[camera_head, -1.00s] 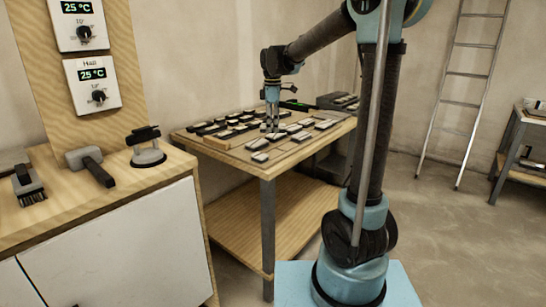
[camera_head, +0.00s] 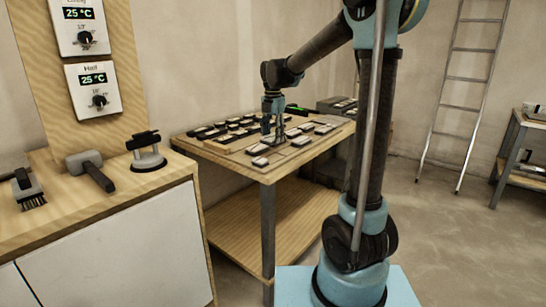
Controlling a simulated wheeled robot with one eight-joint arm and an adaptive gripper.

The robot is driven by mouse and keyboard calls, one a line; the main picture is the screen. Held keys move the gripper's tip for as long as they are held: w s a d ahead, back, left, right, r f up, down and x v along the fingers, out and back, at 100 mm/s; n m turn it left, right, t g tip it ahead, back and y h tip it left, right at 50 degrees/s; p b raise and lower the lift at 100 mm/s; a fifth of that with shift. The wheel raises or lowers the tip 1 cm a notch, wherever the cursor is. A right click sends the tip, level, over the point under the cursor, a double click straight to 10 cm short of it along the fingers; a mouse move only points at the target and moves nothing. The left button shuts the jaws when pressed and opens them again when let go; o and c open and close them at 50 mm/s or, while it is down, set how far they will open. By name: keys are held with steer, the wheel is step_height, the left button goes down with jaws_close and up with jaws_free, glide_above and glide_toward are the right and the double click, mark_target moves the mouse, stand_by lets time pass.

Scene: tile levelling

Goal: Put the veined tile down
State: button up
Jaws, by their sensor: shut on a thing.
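My gripper (camera_head: 273,140) is at the end of the arm, pointing down over the middle of the wooden work table (camera_head: 253,172). Its jaws are shut on a tile, taken to be the veined tile. The tile is too small and too covered by the fingers to make out its veins. The fingertips are low, close to the table top. I cannot tell whether the held tile touches the surface. Several light tiles on dark bases lie around it, one of them (camera_head: 260,161) near the front edge.
A side cabinet (camera_head: 115,240) on the left bears a brush (camera_head: 28,190), a mallet (camera_head: 91,172) and a suction-cup tool (camera_head: 148,153). A grey box (camera_head: 337,105) stands at the table's back right. A ladder (camera_head: 464,90) leans on the wall.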

mark_target(273, 159)
steer(key=shift+f, duration=3.75)
steer(key=o, duration=1.1)
